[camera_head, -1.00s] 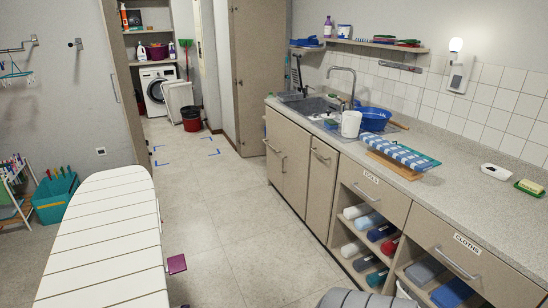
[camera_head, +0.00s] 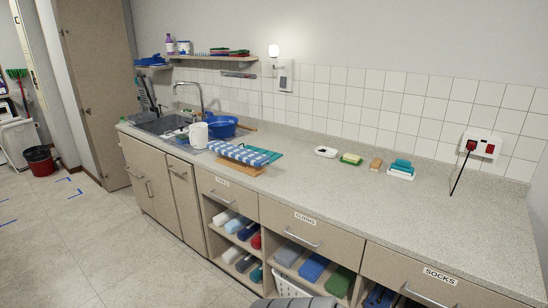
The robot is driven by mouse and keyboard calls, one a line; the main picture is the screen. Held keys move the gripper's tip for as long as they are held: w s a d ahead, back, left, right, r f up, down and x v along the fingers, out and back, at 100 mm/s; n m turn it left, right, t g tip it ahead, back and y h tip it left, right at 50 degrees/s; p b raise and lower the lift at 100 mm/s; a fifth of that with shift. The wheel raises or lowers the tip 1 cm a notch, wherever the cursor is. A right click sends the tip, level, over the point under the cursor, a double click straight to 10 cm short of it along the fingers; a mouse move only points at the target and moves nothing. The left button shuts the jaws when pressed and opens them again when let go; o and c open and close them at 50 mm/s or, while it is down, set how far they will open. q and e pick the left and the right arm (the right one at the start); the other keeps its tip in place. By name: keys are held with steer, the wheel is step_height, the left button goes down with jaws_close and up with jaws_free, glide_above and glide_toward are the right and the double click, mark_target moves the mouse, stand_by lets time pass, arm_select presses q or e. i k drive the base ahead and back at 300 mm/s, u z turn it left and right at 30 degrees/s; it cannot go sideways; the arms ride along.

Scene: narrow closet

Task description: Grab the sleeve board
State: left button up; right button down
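The sleeve board (camera_head: 238,152) appears to be the long narrow board with a blue-and-white checked cover. It lies on the worktop (camera_head: 310,185), to the right of the sink and above the drawer labelled TOOLS. A pale wooden base (camera_head: 241,167) shows under it. A flat teal item (camera_head: 268,155) is at its right end; I cannot tell whether they touch. Neither of my grippers is in view.
A white container (camera_head: 198,135) and a blue basin (camera_head: 222,127) stand left of the board by the sink (camera_head: 160,123). A white basket (camera_head: 288,287) is under the worktop.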

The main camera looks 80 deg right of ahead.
mark_target(248, 162)
steer(key=z, duration=0.35)
steer(key=i, duration=0.15)
steer(key=z, duration=2.45)
steer(key=k, duration=0.5)
steer(key=u, duration=0.05)
steer(key=i, duration=2.55)
steer(key=z, duration=0.6)
